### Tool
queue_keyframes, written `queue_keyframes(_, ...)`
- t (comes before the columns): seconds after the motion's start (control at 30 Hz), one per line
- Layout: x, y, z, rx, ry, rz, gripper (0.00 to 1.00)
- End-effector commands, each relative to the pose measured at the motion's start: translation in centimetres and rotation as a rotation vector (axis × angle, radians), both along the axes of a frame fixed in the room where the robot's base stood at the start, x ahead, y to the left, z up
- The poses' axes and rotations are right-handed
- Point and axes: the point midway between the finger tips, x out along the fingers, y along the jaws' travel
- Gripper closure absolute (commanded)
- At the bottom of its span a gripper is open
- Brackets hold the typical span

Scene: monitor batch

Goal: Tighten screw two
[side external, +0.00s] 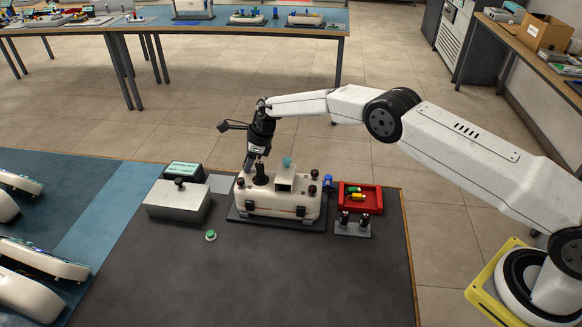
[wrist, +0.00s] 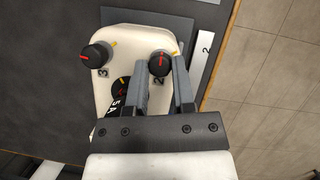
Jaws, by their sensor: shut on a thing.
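The white unit (side external: 300,203) stands on a dark base plate on the bench. In the wrist view its white top (wrist: 128,47) carries a black knob marked 3 (wrist: 95,55) with a red line, and a black knob marked 2 (wrist: 159,64), also with a red line. Short yellow marks show beside both knobs. My gripper (wrist: 162,76) comes down onto the unit, its two grey fingers on either side of knob 2 and shut on it. The gripper also shows in the side view (side external: 250,164), where knob 2 is hidden.
A grey box (side external: 178,203) is at left. A red tray (side external: 360,197) with small parts and a stand (side external: 352,228) are at right. A green button (side external: 210,236) lies in front; the front mat is mostly clear.

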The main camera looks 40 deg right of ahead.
Motion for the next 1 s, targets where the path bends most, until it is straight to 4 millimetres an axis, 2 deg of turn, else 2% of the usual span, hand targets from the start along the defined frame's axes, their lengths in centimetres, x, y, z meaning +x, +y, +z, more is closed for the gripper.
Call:
queue_keyframes(0.23, -0.09, 0.10, 0.07, -0.001, -0.002, -0.135, 1.00)
queue_keyframes(0.6, -0.07, 0.10, 0.08, 0.000, -0.003, -0.157, 1.00)
queue_keyframes(0.63, -0.07, 0.10, 0.08, 0.000, -0.003, -0.157, 0.59)
queue_keyframes(0.67, -0.07, 0.10, 0.08, 0.000, -0.003, -0.157, 0.54)
queue_keyframes(1.0, -0.09, 0.06, 0.09, 0.000, -0.002, -0.155, 0.54)
